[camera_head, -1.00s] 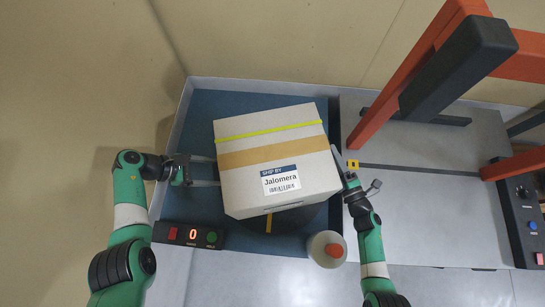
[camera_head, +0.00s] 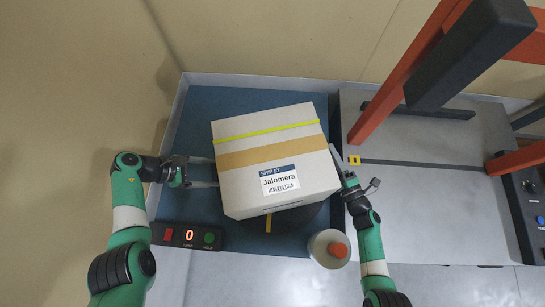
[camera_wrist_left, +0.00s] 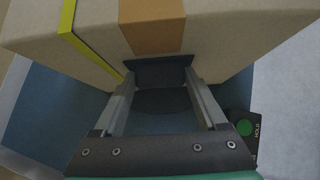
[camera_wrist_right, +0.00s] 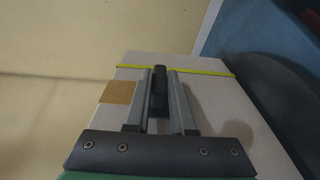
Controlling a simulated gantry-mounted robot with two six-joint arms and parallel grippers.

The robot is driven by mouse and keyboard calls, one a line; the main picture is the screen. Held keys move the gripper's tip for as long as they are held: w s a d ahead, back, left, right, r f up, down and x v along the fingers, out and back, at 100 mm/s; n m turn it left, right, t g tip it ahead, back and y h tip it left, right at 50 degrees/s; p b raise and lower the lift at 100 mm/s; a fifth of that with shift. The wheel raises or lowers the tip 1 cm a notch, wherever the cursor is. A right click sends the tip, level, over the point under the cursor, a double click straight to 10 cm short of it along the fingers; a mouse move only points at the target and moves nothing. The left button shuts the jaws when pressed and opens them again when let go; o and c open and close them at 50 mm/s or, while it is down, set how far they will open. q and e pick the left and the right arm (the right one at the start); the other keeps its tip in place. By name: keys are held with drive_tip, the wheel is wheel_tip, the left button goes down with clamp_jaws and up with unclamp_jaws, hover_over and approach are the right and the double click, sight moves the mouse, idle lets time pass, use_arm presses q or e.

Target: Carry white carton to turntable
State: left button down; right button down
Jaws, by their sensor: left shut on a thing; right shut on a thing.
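The white carton (camera_head: 276,158), with a tan tape band, a yellow-green strap and a "Jalomera" label, is between my two grippers. The dark round turntable (camera_head: 296,221) with a yellow mark shows past its near edge; the carton hides most of it. I cannot tell whether they touch. My left gripper (camera_head: 214,173) is shut on a dark grip at the carton's left side, seen in the left wrist view (camera_wrist_left: 160,72). My right gripper (camera_head: 334,155) is shut on a dark grip at its right side, seen in the right wrist view (camera_wrist_right: 159,90).
A blue tray floor (camera_head: 235,98) with a pale rim surrounds the turntable. A control box (camera_head: 188,236) showing 0 stands at front left, and a white bottle with an orange cap (camera_head: 338,250) at front right. A grey bench (camera_head: 430,190) with an orange frame (camera_head: 405,72) stands right.

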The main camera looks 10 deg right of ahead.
use_arm(q)
drive_tip(key=shift+f+b, duration=0.55)
drive_tip(key=shift+f, duration=0.15)
use_arm(e)
drive_tip(key=shift+f, duration=0.65)
use_arm(q)
drive_tip(key=shift+c, duration=1.4)
unclamp_jaws()
use_arm(e)
drive_tip(key=c, duration=1.1)
unclamp_jaws()
drive_tip(key=shift+f, duration=0.1)
use_arm(q)
drive_tip(key=shift+o, duration=1.4)
use_arm(e)
drive_tip(key=o, duration=0.3)
drive_tip(key=shift+w, duration=0.1)
drive_tip(key=shift+o, duration=0.2)
use_arm(q)
drive_tip(key=v, duration=1.2)
use_arm(e)
drive_tip(key=s+d, duration=0.2)
drive_tip(key=s, duration=1)
drive_tip(key=shift+w+d, duration=0.1)
